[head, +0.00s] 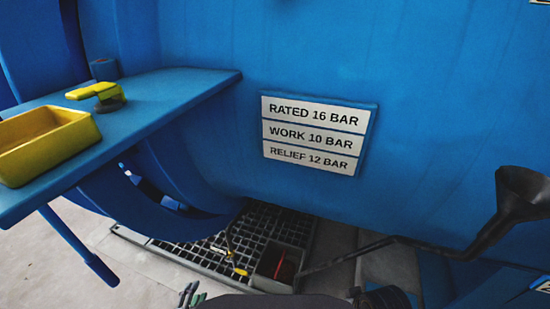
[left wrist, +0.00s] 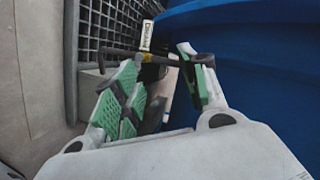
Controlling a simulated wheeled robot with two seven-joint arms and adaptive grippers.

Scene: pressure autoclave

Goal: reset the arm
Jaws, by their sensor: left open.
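In the left wrist view my left gripper (left wrist: 165,92) is open, with green pads on both sides of a gap. No object is clearly held in it. A dark bar (left wrist: 130,55) and a small white label (left wrist: 147,35) show beyond or between the fingertips; I cannot tell their distance. My right gripper is in neither view.
The blue vessel wall (head: 300,55) carries a pressure sign (head: 316,133). A blue shelf (head: 185,92) at left bears a yellow tray (head: 45,143) and a yellow-handled part (head: 97,93). A black funnel pipe (head: 460,245) crosses at right. The floor grating (head: 190,252) lies below.

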